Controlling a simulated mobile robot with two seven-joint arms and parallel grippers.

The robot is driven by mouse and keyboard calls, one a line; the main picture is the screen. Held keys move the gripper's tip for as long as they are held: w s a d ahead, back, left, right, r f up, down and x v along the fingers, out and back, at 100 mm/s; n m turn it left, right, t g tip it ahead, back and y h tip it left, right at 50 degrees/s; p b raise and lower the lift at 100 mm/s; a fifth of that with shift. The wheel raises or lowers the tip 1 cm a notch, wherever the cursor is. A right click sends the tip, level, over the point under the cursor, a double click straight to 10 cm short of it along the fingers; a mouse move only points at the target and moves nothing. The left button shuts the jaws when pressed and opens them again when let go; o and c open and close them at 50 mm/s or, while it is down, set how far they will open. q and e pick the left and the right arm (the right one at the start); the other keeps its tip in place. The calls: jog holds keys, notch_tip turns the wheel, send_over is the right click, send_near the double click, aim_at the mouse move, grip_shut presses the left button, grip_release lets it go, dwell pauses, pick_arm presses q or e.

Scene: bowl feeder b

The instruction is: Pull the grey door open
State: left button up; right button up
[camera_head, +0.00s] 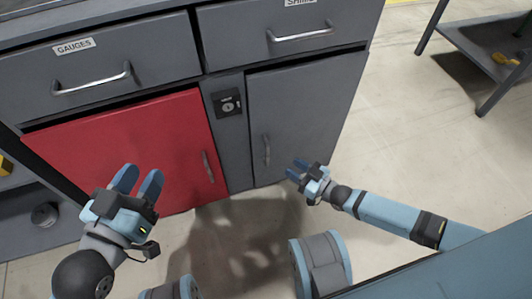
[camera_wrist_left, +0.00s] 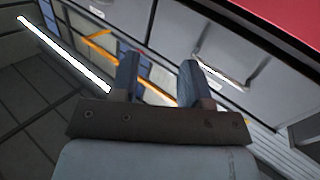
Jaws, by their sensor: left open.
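The grey door (camera_head: 300,115) is the right-hand lower door of the cabinet and looks shut. Its upright metal handle (camera_head: 266,150) is near its left edge. My right gripper (camera_head: 296,171) is in front of the door's lower part, a little right of and below the handle. Its fingers are small here, and I cannot tell whether they are apart. My left gripper (camera_head: 138,181) is in front of the red door, open and empty, well left of the grey door. Its two fingers also show apart in the left wrist view (camera_wrist_left: 160,75).
The red door (camera_head: 130,145) has its own handle (camera_head: 208,166). A lock plate (camera_head: 227,103) sits between the doors. Above are the gauges drawer (camera_head: 100,90) and another labelled drawer (camera_head: 290,45). A shelf unit (camera_head: 490,50) stands at the upper right. The floor right of the cabinet is clear.

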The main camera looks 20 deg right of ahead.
jog(key=b, duration=0.4)
send_over(268, 164)
jog(key=shift+w+d, duration=0.15)
pick_arm(q)
jog(key=w+m, duration=0.1)
jog(key=w+a+m+t+h, duration=0.1)
jog(key=shift+a+r+m, duration=0.15)
jog(key=shift+r+m, duration=0.15)
jog(key=shift+m, duration=0.1)
pick_arm(e)
jog(key=shift+w, duration=0.2)
pick_arm(q)
jog(key=shift+s, duration=0.1)
pick_arm(e)
grip_shut()
